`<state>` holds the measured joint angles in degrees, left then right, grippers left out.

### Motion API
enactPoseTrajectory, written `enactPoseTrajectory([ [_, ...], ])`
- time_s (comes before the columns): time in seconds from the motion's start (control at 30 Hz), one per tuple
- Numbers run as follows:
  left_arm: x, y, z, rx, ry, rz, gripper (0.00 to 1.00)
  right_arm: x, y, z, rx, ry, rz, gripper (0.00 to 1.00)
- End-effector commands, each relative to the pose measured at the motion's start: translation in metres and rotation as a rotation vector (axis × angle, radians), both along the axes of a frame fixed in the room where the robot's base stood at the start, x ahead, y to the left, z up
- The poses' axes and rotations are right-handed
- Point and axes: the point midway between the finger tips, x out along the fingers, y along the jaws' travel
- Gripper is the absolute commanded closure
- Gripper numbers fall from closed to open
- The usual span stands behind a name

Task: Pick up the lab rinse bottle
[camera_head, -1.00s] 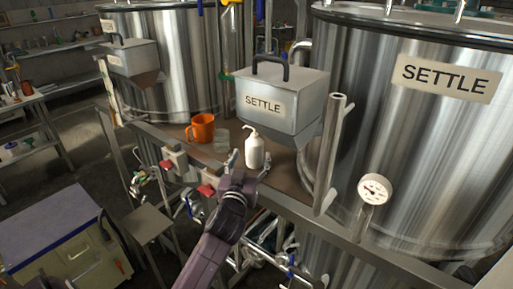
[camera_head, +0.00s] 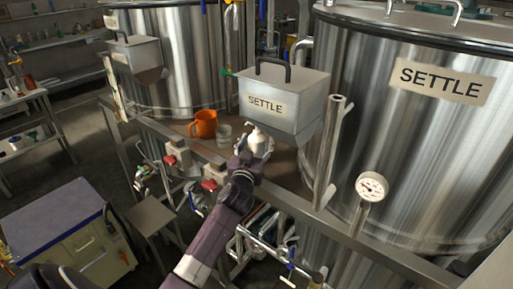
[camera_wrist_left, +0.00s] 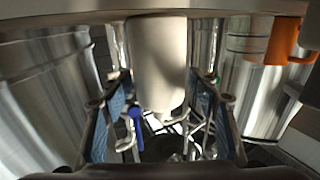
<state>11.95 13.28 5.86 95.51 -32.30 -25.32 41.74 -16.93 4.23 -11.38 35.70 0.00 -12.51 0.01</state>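The white lab rinse bottle (camera_head: 257,142) stands upright on the brown shelf, in front of the right-hand SETTLE box. My left gripper (camera_head: 253,150) has reached it, and its fingers hide the lower bottle in the head view. In the left wrist view, which looks upside down, the bottle (camera_wrist_left: 158,60) is between the two open fingers of the gripper (camera_wrist_left: 159,98). A gap shows between each finger and the bottle. My right gripper is in neither view.
An orange jug (camera_head: 204,124) and a clear beaker (camera_head: 224,135) stand left of the bottle. The metal SETTLE box (camera_head: 284,98) is close behind it. A slanted metal post (camera_head: 330,150) and a large tank (camera_head: 420,150) are to the right.

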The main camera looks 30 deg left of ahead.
Motion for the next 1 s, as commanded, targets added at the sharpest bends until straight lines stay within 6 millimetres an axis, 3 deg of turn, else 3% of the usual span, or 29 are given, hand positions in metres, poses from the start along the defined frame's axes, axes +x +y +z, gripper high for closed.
enactPoseTrajectory([
  [0.03,0.000,0.000,0.000,0.000,0.000,0.000,0.53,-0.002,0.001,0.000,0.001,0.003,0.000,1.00],
  [0.4,0.000,0.000,0.002,0.001,-0.003,0.000,0.93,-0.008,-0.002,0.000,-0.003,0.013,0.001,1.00],
  [0.67,0.000,0.000,0.006,0.002,-0.005,0.000,0.93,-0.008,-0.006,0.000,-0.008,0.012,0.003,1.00],
  [1.0,0.000,0.000,0.067,0.002,-0.010,-0.001,0.93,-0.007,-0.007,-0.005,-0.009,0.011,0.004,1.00],
])
